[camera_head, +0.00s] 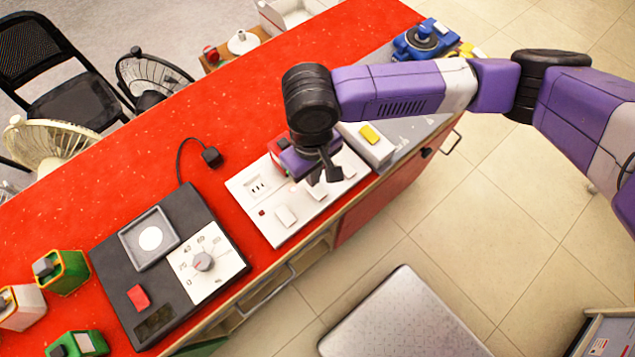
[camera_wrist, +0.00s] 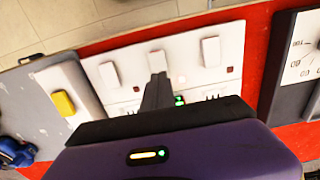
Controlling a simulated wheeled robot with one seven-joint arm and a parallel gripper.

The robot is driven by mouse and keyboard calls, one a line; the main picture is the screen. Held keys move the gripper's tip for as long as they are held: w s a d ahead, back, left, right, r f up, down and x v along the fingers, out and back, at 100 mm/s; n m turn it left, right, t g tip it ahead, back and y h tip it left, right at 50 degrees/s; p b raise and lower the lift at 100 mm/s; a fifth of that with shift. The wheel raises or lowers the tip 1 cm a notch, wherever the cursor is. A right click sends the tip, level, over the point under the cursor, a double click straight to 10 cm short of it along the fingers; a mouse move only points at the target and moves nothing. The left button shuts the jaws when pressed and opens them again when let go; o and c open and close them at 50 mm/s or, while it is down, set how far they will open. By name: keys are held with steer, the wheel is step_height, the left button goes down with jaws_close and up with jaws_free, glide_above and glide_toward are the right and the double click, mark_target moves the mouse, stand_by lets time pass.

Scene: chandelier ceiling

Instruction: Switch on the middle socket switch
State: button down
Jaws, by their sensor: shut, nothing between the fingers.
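The white socket panel (camera_head: 268,221) lies on the red counter, with three white rocker switches along its near edge. In the wrist view the middle switch (camera_wrist: 157,61) is straight ahead of my shut, empty fingers (camera_wrist: 157,82); I cannot tell whether they touch it. The other switches are to its left (camera_wrist: 110,75) and right (camera_wrist: 210,52). Two small indicators are dark red, while a pale bright spot (camera_wrist: 182,78) shows close to the middle switch. In the head view my gripper (camera_head: 325,175) points down over the panel, hiding part of it and one socket.
A dark device with a dial (camera_head: 203,262) lies left of the panel. A white box with a yellow button (camera_head: 370,136) is on the other side. A black plug (camera_head: 211,156) with its cord lies behind. A grey stool top (camera_head: 405,318) stands in front.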

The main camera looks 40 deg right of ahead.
step_height(320, 180, up, 5)
steer(key=p, duration=0.4)
steer(key=shift+f, duration=0.1)
stand_by(0.5)
